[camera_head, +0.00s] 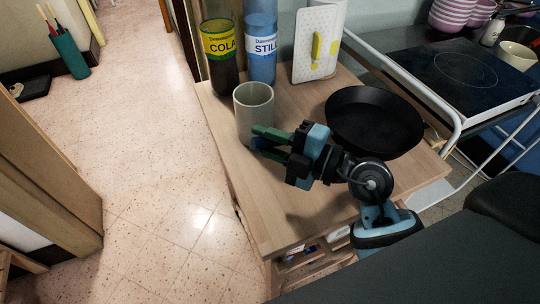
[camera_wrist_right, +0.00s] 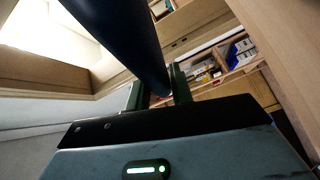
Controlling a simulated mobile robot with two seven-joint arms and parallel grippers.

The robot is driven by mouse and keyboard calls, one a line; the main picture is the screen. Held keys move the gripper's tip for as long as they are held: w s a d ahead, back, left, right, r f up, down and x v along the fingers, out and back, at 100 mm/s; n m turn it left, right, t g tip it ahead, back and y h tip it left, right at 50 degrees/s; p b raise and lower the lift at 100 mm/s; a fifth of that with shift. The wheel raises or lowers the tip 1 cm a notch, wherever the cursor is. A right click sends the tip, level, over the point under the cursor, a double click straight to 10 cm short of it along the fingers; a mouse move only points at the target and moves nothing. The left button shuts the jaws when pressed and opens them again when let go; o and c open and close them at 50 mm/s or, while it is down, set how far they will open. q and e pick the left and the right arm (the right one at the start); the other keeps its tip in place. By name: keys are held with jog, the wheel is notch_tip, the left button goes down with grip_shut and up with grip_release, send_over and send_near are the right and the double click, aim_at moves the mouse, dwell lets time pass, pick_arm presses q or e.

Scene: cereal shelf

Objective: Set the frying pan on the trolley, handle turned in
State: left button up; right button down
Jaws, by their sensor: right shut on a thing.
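The black frying pan (camera_head: 375,122) is over the right part of the wooden trolley top (camera_head: 270,215); I cannot tell if it rests there or hangs just above. My right gripper (camera_head: 264,140), left of the pan and just in front of the grey cup, is shut on its handle. The handle is mostly hidden by the gripper in the head view. In the right wrist view the dark blue handle (camera_wrist_right: 125,45) runs from the top edge down between the fingers (camera_wrist_right: 158,95). My left gripper is not in view.
A grey cup (camera_head: 254,112) stands close to the fingers. A cola bottle (camera_head: 222,68), a blue bottle (camera_head: 261,62) and a white board (camera_head: 314,45) stand at the back. A metal rail (camera_head: 415,85) and hob (camera_head: 465,72) lie to the right. The front of the top is clear.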

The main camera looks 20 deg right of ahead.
jog(key=shift+f+b, duration=0.95)
jog(key=shift+f, duration=1.8)
jog(key=c, duration=1.2)
grip_release()
jog(key=shift+c, duration=0.2)
jog(key=b+v, duration=0.1)
jog(key=v, duration=1)
jog(key=shift+s+d+f, duration=0.1)
jog(key=shift+f, duration=0.05)
jog(key=shift+s+d, duration=0.25)
jog(key=shift+s, duration=0.05)
